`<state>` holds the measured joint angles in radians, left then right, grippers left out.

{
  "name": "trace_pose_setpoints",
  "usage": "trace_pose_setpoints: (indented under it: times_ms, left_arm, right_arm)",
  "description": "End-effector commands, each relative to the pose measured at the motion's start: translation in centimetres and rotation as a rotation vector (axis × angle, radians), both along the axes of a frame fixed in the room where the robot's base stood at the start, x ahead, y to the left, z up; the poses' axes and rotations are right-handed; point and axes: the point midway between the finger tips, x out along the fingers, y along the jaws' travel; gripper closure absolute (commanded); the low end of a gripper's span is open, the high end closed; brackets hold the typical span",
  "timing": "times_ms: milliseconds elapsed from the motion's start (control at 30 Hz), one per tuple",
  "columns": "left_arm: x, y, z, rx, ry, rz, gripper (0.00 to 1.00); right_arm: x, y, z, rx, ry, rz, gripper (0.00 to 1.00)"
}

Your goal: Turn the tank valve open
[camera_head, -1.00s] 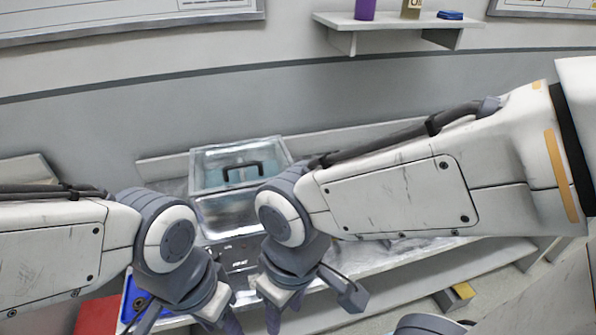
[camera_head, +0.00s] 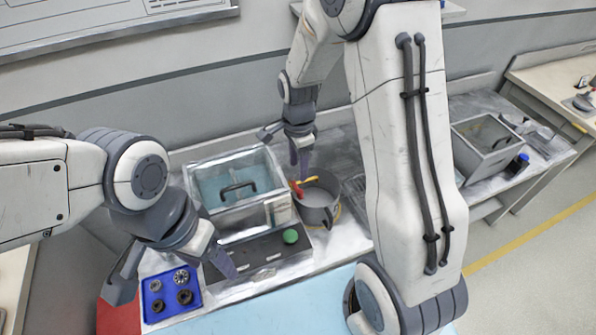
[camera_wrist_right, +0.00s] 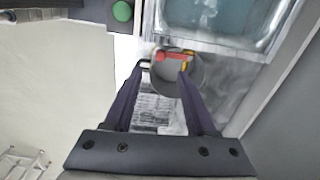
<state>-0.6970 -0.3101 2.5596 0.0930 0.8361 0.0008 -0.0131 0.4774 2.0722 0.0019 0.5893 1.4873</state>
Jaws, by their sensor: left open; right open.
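The tank (camera_head: 205,172) is a clear-walled box of bluish water with a black handle on top, standing on the bench. Its valve (camera_head: 297,188), red and yellow, is at the tank's right side over a grey pot (camera_head: 318,215). My right gripper (camera_head: 300,165) is open and points down just above the valve. In the right wrist view the valve (camera_wrist_right: 172,57) lies just beyond the open fingertips (camera_wrist_right: 160,75), above the pot (camera_wrist_right: 190,72); I cannot tell whether they touch. My left gripper (camera_head: 174,285) is open and empty at the front left.
A dark panel with a green button (camera_head: 290,236) lies in front of the tank. A blue tray (camera_head: 173,313) with several round metal parts sits at the front left. A grey bin (camera_head: 487,146) stands on the bench at right. My right arm hides part of the bench.

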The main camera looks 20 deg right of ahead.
Motion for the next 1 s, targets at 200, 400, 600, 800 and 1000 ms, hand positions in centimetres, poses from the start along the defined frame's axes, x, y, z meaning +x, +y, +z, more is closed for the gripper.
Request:
trace_pose_setpoints:
  times_ms: [200, 400, 600, 800, 1000]
  left_arm:
    - [0.0, 0.0, 0.9, 0.001, 0.001, -0.001, 0.31]
    - [0.0, 0.0, 1.9, 0.001, 0.001, -0.002, 0.31]
    - [0.0, 0.0, 2.7, 0.001, 0.000, -0.004, 0.31]
    - [0.0, 0.0, 3.0, 0.001, 0.000, -0.005, 0.31]
    - [0.0, 0.0, 3.0, 0.001, 0.000, -0.005, 0.31]
  right_arm:
    - [0.3, -0.7, -2.0, -0.002, 0.008, -0.067, 0.44]
    - [0.2, -0.6, -5.7, -0.002, 0.010, -0.063, 0.44]
    - [0.3, -0.6, -8.8, -0.001, 0.006, -0.062, 0.44]
    - [0.3, -0.6, -10.4, -0.001, 0.004, -0.061, 0.44]
    - [0.4, -0.6, -10.7, -0.001, 0.002, -0.061, 0.44]
